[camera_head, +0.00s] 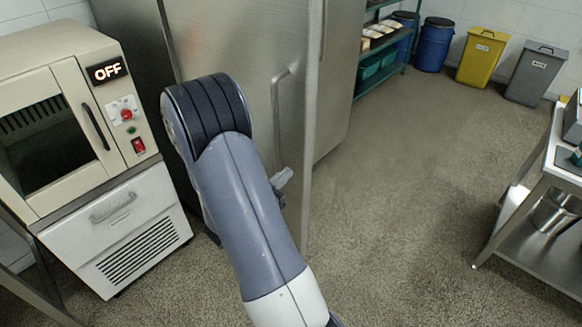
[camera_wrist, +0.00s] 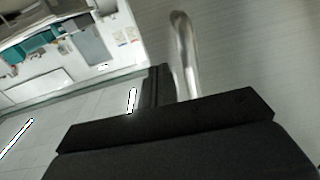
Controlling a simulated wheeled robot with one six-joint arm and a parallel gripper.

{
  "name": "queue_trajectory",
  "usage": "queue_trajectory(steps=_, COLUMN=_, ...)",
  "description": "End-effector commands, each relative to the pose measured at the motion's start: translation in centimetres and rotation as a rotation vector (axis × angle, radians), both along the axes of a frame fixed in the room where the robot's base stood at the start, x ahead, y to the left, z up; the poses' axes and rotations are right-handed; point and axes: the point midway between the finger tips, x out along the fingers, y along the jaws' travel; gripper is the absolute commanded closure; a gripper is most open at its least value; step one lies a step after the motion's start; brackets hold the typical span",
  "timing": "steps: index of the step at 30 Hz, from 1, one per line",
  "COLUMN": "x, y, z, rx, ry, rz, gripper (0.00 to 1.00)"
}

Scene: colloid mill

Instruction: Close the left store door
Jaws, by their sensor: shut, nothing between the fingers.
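The left store door is a tall brushed-steel panel (camera_head: 245,50) in the middle of the head view, with its free edge toward the right. It appears to stand open, though my arm covers its lower part. Its vertical bar handle (camera_head: 277,120) shows right of my arm. In the wrist view the curved steel handle (camera_wrist: 184,50) rises in front of the door's plain face (camera_wrist: 250,50). My gripper (camera_wrist: 157,86) is dark, shut and empty, close to the left of the handle's lower end. Whether they touch I cannot tell.
A cream oven-like unit (camera_head: 140,110) marked OFF stands left, close to my arm. Green shelving (camera_head: 408,50), blue drums (camera_head: 433,45), a yellow bin (camera_head: 482,58) and a grey bin (camera_head: 536,75) stand behind. A steel table (camera_head: 540,165) is at right. The floor (camera_head: 410,180) between is clear.

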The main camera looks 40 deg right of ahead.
Motion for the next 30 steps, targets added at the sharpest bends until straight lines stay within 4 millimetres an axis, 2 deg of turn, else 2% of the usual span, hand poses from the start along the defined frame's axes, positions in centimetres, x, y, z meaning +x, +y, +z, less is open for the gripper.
queue_trajectory(steps=3, x=0.1, y=-1.7, z=0.1, rx=0.001, ry=0.001, rz=-0.003, gripper=1.0)
queue_trajectory(steps=9, x=0.4, y=-3.2, z=0.1, rx=0.001, ry=0.001, rz=-0.001, gripper=1.0)
queue_trajectory(steps=24, x=0.5, y=-3.6, z=0.0, rx=0.001, ry=0.0, rz=0.002, gripper=1.0)
queue_trajectory(steps=30, x=0.5, y=-4.9, z=-0.2, rx=0.0, ry=-0.001, rz=0.023, gripper=1.0)
